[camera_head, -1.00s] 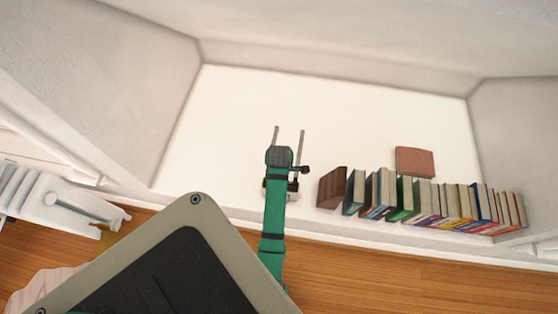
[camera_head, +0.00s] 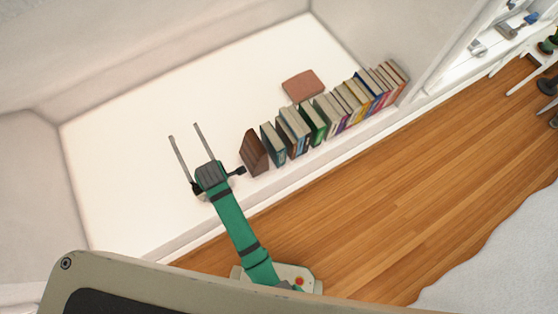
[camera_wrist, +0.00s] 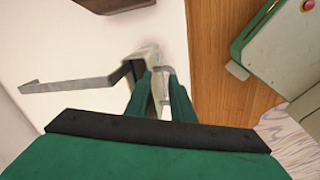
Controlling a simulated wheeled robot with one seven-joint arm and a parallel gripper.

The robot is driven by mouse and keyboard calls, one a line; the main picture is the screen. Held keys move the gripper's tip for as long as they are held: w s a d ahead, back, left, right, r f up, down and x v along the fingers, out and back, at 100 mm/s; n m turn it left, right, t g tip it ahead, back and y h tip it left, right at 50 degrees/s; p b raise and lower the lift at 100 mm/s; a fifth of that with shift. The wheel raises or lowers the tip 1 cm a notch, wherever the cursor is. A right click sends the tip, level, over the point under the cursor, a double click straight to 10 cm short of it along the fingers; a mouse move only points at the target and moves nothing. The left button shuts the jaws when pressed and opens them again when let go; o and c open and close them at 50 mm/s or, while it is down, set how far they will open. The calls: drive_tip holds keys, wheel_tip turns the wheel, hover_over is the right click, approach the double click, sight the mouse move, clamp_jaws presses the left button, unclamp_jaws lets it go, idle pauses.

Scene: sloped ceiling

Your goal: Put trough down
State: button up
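My gripper (camera_head: 183,131) is at the end of my green arm, over the white ledge (camera_head: 115,185).
A row of upright books (camera_head: 330,112) continues right from the brown block along the ledge's front edge. A flat reddish-brown item (camera_head: 302,86) lies behind them. The ledge's left and back are clear. Wood floor (camera_head: 400,190) and a pale rug (camera_head: 505,255) lie in front.

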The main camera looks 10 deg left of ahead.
drive_tip(key=s+d+r+m+t+y, duration=0.1)
drive_tip(key=s+d+m+t, duration=0.15)
drive_tip(key=d+m, duration=0.45)
drive_tip(key=s+d+r+m+t+y, duration=0.15)
drive_tip(key=d+m+t, duration=0.25)
drive_tip(key=d, duration=0.4)
drive_tip(key=s+d+r+m+t+h, duration=0.1)
drive_tip(key=s+d+r+m+t, duration=0.1)
drive_tip(key=r, duration=0.5)
drive_tip(key=s+d+r+m+t+h, duration=0.1)
drive_tip(key=s+d+r+m+t, duration=0.2)
drive_tip(key=r, duration=0.5)
drive_tip(key=s+d+r+m+t+h, duration=0.2)
drive_tip(key=s+d+r+m, duration=0.2)
drive_tip(key=d+r+m, duration=0.1)
wheel_tip(320, 180, up, 3)
drive_tip(key=shift+s+d+f+m, duration=0.25)
drive_tip(key=shift+d+m, duration=0.1)
drive_tip(key=shift+m, duration=0.35)
drive_tip(key=shift+w+t, duration=0.15)
drive_tip(key=shift+t, duration=0.1)
drive_tip(key=shift+a, duration=0.15)
